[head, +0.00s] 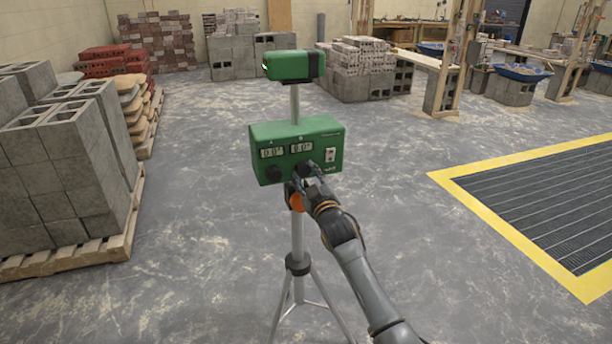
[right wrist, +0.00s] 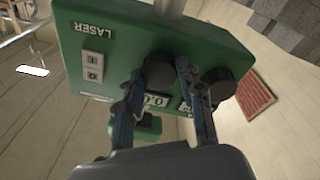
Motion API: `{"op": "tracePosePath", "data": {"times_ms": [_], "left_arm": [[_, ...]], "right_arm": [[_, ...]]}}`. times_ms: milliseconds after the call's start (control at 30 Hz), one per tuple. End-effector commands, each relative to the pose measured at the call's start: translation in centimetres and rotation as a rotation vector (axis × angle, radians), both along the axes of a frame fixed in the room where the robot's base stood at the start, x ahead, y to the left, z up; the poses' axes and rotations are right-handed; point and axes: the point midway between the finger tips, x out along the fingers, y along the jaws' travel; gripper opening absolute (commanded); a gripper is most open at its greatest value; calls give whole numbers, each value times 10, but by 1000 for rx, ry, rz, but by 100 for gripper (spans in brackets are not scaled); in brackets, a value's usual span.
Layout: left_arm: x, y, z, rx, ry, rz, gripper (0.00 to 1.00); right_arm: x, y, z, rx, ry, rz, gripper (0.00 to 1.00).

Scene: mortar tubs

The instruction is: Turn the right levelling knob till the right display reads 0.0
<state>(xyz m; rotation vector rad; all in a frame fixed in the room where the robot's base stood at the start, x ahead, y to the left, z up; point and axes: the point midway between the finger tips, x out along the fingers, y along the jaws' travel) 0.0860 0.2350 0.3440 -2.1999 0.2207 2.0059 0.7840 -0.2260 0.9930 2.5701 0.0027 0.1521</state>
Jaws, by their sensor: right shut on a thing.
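A green levelling box (head: 325,150) stands on a tripod and has two small displays on its front. The left display (head: 271,153) and the right display (head: 301,147) both seem to show zeros, but the digits are too small to read surely. My right gripper (head: 309,172) is at the dark right knob under the right display. In the right wrist view its two fingers (right wrist: 157,88) stand either side of the right knob (right wrist: 158,70), shut on it. A display there is partly hidden by the fingers. The dark left knob (right wrist: 222,85) is beside them. My left gripper is out of view.
A green laser head (head: 288,66) sits on a post above the box. The tripod legs (head: 298,265) spread below. A pallet of grey blocks (head: 65,165) stands at left, and a yellow-edged floor grate (head: 540,200) lies at right. The floor around the tripod is clear.

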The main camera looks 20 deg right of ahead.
Motion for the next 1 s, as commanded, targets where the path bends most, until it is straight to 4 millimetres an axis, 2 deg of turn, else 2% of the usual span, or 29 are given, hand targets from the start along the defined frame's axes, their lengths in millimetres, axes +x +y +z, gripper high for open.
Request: {"op": "tracePosePath", "data": {"times_ms": [67,100,200,533,667,767,1000], "left_arm": [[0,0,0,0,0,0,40],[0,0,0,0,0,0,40],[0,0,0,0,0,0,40],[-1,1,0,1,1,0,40],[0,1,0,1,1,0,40],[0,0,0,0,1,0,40],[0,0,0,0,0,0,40]], "right_arm": [[0,0,-2,-1,4,-1,6],[0,0,-2,-1,4,-1,41],[0,0,-2,-1,4,0,60],[-1,0,-1,-2,1,0,60],[-9,0,-2,-2,1,0,60],[-22,-1,-4,-2,1,0,60],[-68,-2,-10,-2,4,0,60]]}}
